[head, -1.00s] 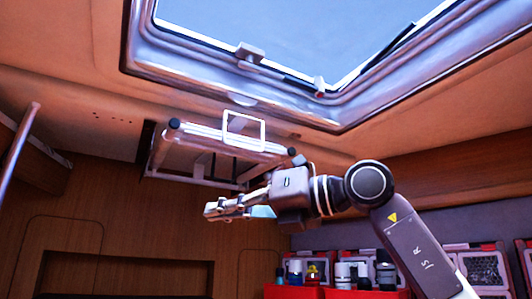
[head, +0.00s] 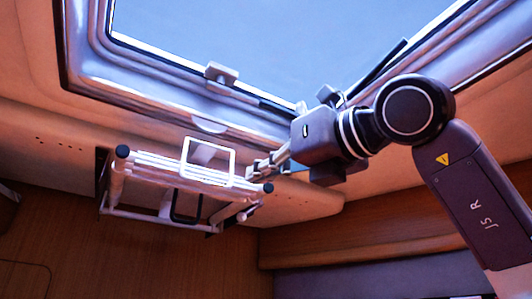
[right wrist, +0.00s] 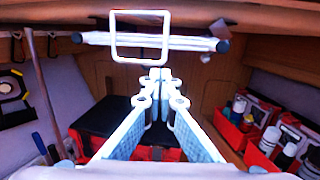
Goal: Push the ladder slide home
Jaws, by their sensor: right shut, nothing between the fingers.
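The ladder slide (head: 160,165) is a pale metal rail assembly with black end caps, at the ceiling below the hatch. A white rectangular loop (head: 234,167) stands up on its front bar. In the right wrist view, the front bar (right wrist: 190,43) and loop (right wrist: 166,38) lie across the top. My right gripper (head: 250,171) is shut and empty, with its fingertips near the loop and the bar's right end. The fingertips (right wrist: 160,75) appear just below the bar in the wrist view; I cannot tell whether they touch it. My left gripper is not in view.
The hatch frame (head: 160,97) with its latches runs above the ladder. Wooden cabinet panels (head: 350,228) lie below and right. In the right wrist view, red bins (right wrist: 235,133) with bottles stand at right and a pole (right wrist: 45,105) at left.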

